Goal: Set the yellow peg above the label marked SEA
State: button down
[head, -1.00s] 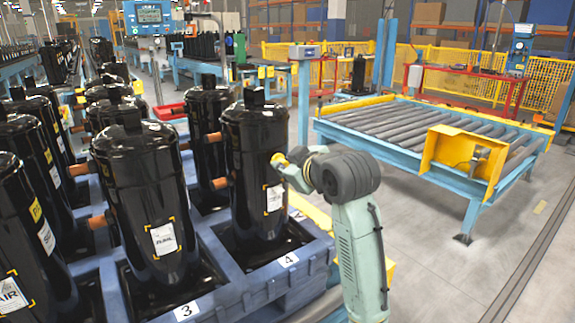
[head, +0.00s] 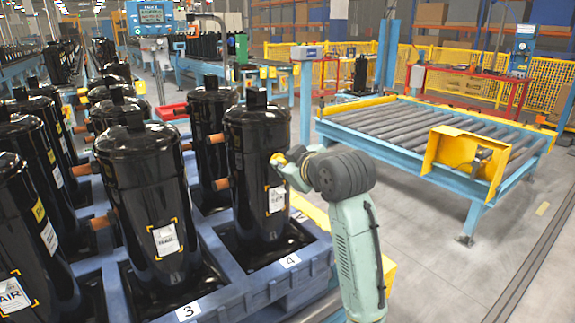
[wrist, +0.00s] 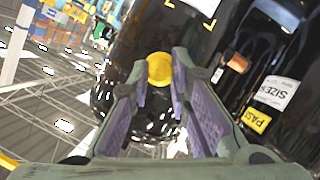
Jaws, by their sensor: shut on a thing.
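The yellow peg (head: 279,158) shows at the front of the black compressor in the crate pocket numbered 4. In the wrist view the round yellow peg (wrist: 159,70) sits between my fingertips. My gripper (wrist: 161,85) is shut on it, close to the glossy black surface. In the head view my gripper (head: 289,163) is small and partly hidden by my wrist. A white label (head: 276,199) with yellow corner marks is below the peg; its word is too small to read surely. Whether the peg touches the compressor I cannot tell.
More black compressors stand in the blue crate (head: 290,261), one with a label (head: 166,239) I cannot read and one marked AIR (head: 13,295). Copper stubs (head: 217,184) stick out from them. A roller conveyor (head: 420,128) stands right; the floor before it is clear.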

jog(key=shift+w, duration=0.1)
jog(key=c, duration=1.4)
grip_release()
